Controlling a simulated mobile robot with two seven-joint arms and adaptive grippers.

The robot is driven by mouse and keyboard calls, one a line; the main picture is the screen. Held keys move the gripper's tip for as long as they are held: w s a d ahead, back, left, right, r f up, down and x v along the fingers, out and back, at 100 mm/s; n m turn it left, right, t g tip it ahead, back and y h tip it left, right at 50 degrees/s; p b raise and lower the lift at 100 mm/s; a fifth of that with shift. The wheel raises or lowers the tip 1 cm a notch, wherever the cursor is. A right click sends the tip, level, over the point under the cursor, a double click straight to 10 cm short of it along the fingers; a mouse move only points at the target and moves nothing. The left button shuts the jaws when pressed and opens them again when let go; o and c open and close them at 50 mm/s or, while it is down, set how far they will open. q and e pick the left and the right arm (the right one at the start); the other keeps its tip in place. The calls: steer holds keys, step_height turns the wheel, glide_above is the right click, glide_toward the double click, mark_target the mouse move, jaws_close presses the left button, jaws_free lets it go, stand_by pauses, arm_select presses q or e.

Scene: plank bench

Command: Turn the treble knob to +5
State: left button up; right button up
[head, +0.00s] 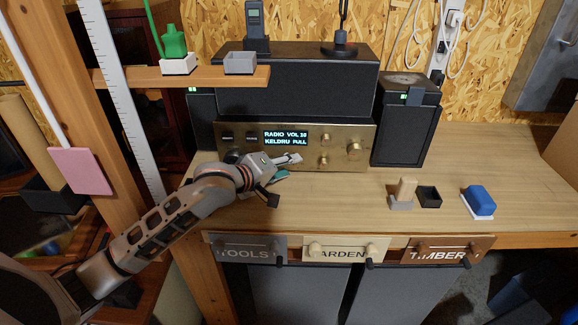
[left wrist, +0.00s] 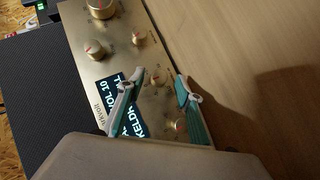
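The amplifier (head: 300,130) has a brass front with a lit display (head: 286,138) reading "RADIO VOL 10" and "KELDRU FULL". My left gripper (head: 287,167) is at the lower middle of that front. In the left wrist view, its two fingers (left wrist: 160,79) are apart. A small brass knob (left wrist: 158,77) with a red mark shows between the fingertips; contact cannot be told. Another small knob (left wrist: 178,126) shows further back between the fingers. The head view hides both behind the gripper. I cannot read any knob label, so which knob is treble is unclear. My right gripper is not in view.
Other knobs (head: 326,138) and a larger one (head: 355,148) are right of the display. A black speaker (head: 403,135) stands to the right.

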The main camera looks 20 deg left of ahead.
arm_select(q)
steer(key=shift+w+d+f, duration=0.15)
steer(key=shift+w, duration=0.25)
jaws_close()
steer(key=shift+d+r+m+g+y, duration=0.2)
steer(key=shift+m+g+y, duration=0.2)
steer(key=shift+m+y, duration=0.2)
steer(key=shift+d+r+m+g+y, duration=0.15)
steer(key=shift+d+m+g+y, duration=0.1)
steer(key=shift+m+g+y, duration=0.65)
steer(key=y, duration=0.1)
steer(key=m+y, duration=0.1)
steer(key=shift+w+d+y, duration=0.1)
steer(key=shift+d+y, duration=0.1)
steer(key=shift+y, duration=0.2)
steer(key=shift+m+g+y, duration=0.5)
steer(key=shift+m+y, duration=0.3)
steer(key=shift+y, duration=0.2)
